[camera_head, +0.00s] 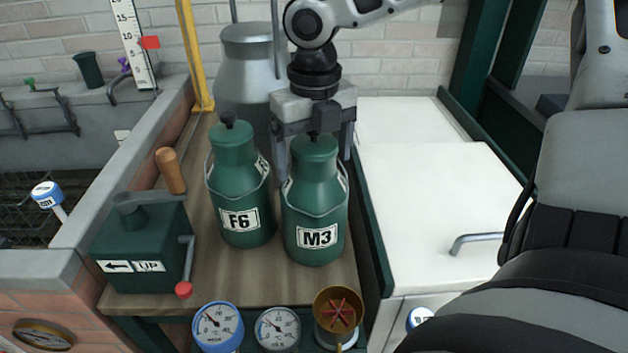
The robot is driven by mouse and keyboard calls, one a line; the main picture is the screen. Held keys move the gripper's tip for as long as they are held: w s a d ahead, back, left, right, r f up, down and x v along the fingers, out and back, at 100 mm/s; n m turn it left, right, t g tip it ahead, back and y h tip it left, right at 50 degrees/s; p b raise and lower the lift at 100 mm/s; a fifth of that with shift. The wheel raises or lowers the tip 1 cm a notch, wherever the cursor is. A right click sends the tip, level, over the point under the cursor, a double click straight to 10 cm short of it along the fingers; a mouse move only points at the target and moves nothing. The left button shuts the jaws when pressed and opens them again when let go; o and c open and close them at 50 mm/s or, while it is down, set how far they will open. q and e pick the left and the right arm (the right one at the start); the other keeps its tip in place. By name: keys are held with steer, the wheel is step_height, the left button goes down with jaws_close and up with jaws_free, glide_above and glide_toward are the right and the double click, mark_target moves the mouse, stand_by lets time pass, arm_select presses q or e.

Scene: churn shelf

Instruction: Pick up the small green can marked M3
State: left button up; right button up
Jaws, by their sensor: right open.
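The small green can marked M3 (316,215) stands upright on a wooden shelf (200,273), with a dark knob on its lid. A matching green can marked F6 (238,195) stands close on its left. My right gripper (312,165) points down over the M3 can from above. Its fingers are open, one on each side of the can's top and neck. The left finger comes down between the two cans. I cannot tell whether either finger touches the can. My left gripper is not in view.
A large grey milk can (246,75) stands behind the cans. A green box with a crank (145,240) is at left. Gauges (218,327) and a brass cup (338,310) line the front. A white chest (430,215) is at right.

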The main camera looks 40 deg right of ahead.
jaws_close()
steer(key=shift+w+r, duration=0.1)
steer(key=shift+r, duration=0.1)
